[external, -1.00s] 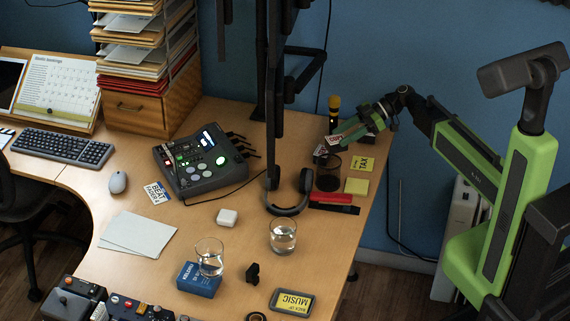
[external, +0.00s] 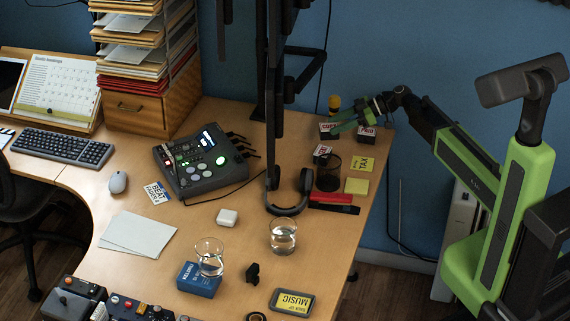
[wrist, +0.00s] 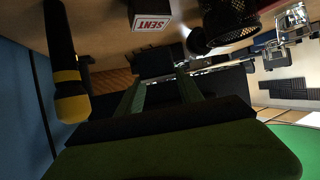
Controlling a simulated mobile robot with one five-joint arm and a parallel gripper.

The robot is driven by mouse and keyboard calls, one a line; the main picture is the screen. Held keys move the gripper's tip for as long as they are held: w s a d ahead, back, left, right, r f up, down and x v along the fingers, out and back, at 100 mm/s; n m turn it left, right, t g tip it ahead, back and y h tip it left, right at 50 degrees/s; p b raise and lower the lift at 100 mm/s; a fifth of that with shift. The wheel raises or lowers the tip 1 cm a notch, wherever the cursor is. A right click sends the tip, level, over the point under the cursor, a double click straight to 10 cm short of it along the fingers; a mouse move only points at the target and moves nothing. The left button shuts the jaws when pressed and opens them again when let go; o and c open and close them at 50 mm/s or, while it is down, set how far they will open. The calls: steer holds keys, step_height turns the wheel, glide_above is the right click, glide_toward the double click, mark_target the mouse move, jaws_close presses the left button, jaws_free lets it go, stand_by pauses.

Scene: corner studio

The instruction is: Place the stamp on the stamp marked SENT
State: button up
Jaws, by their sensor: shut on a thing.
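My gripper (external: 335,128) is at the far right corner of the desk, fingers pointing left. It is shut on a dark stamp (external: 328,133) with a red and white label that seems to read COPY. In the wrist view the fingers (wrist: 160,85) close on a dark block (wrist: 152,60), its label hidden. The stamp marked SENT (wrist: 150,18) stands beyond it on the desk in the wrist view. It seems to be the small dark stamp (external: 322,153) beside the mesh cup in the external view. The held stamp appears apart from it.
A black mesh cup (external: 328,176) stands close to the SENT stamp. Another red-labelled stamp (external: 366,132) is right of my fingers. A yellow-topped microphone (wrist: 68,85) stands close by. A yellow TAX card (external: 363,164), sticky note (external: 356,186) and headphones (external: 287,209) lie nearer.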

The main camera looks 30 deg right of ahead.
mark_target(330, 138)
steer(key=shift+x, duration=1.15)
step_height(330, 138, down, 4)
steer(key=b, duration=0.4)
steer(key=shift+s+f+b, duration=0.1)
steer(key=shift+f+b, duration=0.15)
steer(key=shift+b, duration=0.15)
steer(key=shift+r, duration=0.2)
steer(key=shift+f, duration=0.15)
steer(key=o, duration=1.4)
